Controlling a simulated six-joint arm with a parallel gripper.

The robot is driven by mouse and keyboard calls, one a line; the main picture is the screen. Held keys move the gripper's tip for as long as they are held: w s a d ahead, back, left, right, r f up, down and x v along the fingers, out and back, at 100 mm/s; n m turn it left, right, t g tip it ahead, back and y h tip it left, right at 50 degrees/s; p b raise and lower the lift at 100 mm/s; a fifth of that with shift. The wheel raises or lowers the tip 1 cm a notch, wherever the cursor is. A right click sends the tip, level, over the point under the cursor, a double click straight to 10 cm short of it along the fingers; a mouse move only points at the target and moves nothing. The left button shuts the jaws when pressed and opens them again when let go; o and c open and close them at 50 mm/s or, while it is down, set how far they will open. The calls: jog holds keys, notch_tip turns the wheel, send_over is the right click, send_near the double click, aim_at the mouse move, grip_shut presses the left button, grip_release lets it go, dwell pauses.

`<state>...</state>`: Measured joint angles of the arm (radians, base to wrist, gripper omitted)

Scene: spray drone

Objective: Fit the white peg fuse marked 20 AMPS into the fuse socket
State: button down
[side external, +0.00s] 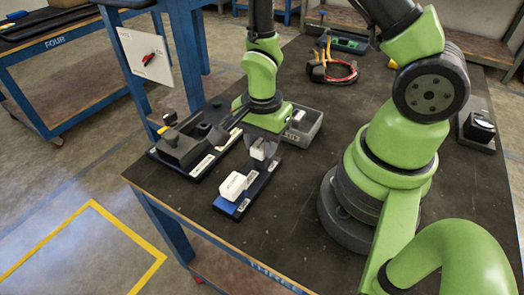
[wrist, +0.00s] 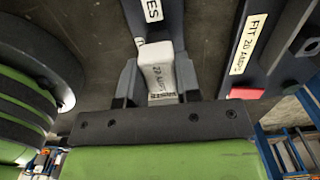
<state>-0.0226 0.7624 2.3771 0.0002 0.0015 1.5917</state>
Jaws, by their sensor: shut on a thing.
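My gripper (side external: 262,150) is low over the back end of a dark fuse rack (side external: 246,205) in the side view. In the wrist view, my gripper (wrist: 158,82) is shut on a white fuse (wrist: 157,68) with dark lettering that ends in AMPS; its number is hard to read. I cannot tell whether the fuse is clear of the rack. Another white fuse (side external: 233,186) stands at the rack's front end, by a blue piece. A board (side external: 190,150) left of the rack carries dark fittings; its label (wrist: 248,42) reads FIT 20 AMPS. I cannot make out the socket opening.
A grey labelled bin (side external: 303,128) stands right behind my gripper. A black device (side external: 478,128) is at the right edge. The tabletop in front of the bin is clear.

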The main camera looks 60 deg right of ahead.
aim_at(262, 143)
jog(key=shift+r, duration=2.45)
jog(key=w+d+r, duration=0.1)
jog(key=w+r, duration=0.2)
jog(key=w, duration=1.4)
jog(key=shift+d, duration=0.4)
jog(key=shift+r, duration=0.1)
jog(key=shift+f, duration=2.9)
jog(key=shift+f, duration=1.65)
